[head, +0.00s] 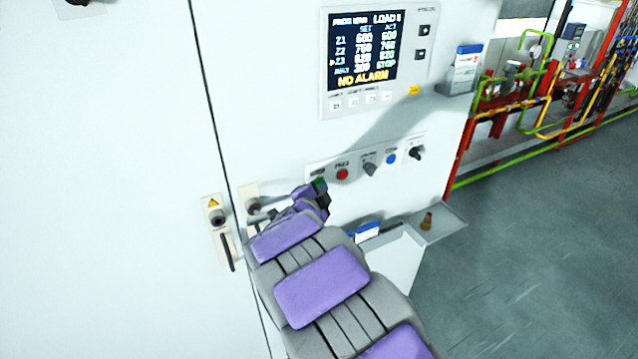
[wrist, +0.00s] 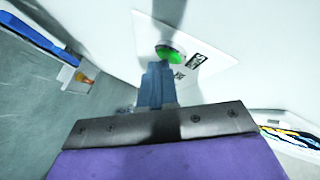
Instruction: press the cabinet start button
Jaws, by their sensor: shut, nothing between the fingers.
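The green start button (wrist: 170,54) sits on a white plate on the cabinet face, with a small dark label (wrist: 195,61) beside it. In the head view the green button (head: 320,184) shows just past the tip of my arm, left of a red button. My gripper (wrist: 157,70) is shut and empty, its blue-grey fingers pointing at the button. The fingertips are very close to the button's lower edge and overlap it in the wrist view; I cannot tell whether they touch. In the head view my gripper (head: 311,192) is partly hidden by my arm.
The panel row also holds a red button (head: 342,174), a blue button (head: 391,159) and dark knobs. A display (head: 362,48) reading "NO ALARM" is above. A shelf (head: 440,222) juts out below right. Latches (head: 217,217) are at left.

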